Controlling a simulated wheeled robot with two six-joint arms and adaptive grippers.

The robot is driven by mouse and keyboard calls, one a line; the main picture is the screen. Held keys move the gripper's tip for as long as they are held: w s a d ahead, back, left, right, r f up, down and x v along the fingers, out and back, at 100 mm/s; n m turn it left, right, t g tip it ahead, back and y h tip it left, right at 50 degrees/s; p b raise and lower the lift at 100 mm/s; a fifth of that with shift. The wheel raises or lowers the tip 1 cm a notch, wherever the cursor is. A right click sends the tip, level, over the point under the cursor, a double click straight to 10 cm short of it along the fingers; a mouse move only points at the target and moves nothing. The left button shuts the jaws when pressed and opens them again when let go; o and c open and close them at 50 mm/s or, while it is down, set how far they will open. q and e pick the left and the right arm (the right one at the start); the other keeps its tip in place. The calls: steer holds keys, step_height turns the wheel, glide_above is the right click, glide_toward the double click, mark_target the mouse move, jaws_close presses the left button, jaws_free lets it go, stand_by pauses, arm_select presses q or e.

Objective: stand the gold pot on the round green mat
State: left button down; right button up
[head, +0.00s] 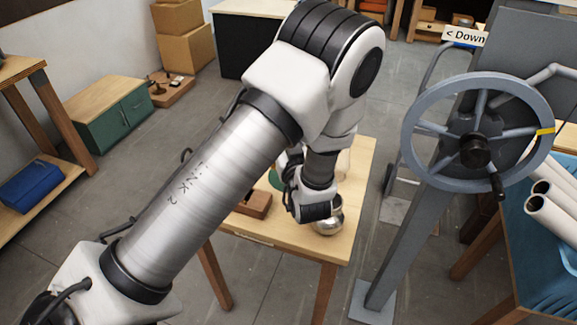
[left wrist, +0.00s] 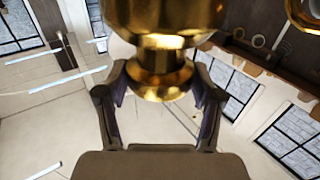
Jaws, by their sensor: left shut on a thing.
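My left gripper (head: 315,208) is low over the wooden table, its arm reaching in from the left. In the left wrist view the gripper (left wrist: 155,85) is shut on the gold pot (left wrist: 160,22), with a finger on either side of its narrow part and flared end. The pot is largely cut off by the top edge there. In the head view a shiny, silvery round thing (head: 328,224) shows just below the gripper; I cannot tell whether it is the held pot. A bit of green (head: 275,179), perhaps the round mat, shows behind the arm, mostly hidden. My right gripper is not in view.
The small wooden table (head: 345,245) has a brown wooden block (head: 254,205) near its left edge. A grey stand with a large handwheel (head: 474,150) rises close on the right. Another gold rim (left wrist: 306,14) shows at the wrist view's top right corner.

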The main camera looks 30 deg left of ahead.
arm_select(q)
steer(key=s+d+f+m+t+h+p, duration=0.1)
steer(key=s+d+f+t+h+p, duration=0.1)
steer(key=s+d+f+p, duration=0.35)
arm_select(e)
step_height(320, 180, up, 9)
arm_select(q)
steer(key=w+d+b+x, duration=0.1)
steer(key=b+x, duration=0.9)
steer(key=x, duration=0.4)
steer(key=f+b, duration=0.2)
steer(key=f, duration=0.1)
steer(key=f+b, duration=0.1)
steer(key=f, duration=0.1)
steer(key=shift+w+d+f, duration=0.2)
steer(key=shift+w+d, duration=0.05)
steer(key=shift+w, duration=0.05)
steer(key=shift+c, duration=0.8)
jaws_free()
steer(key=shift+s, duration=0.1)
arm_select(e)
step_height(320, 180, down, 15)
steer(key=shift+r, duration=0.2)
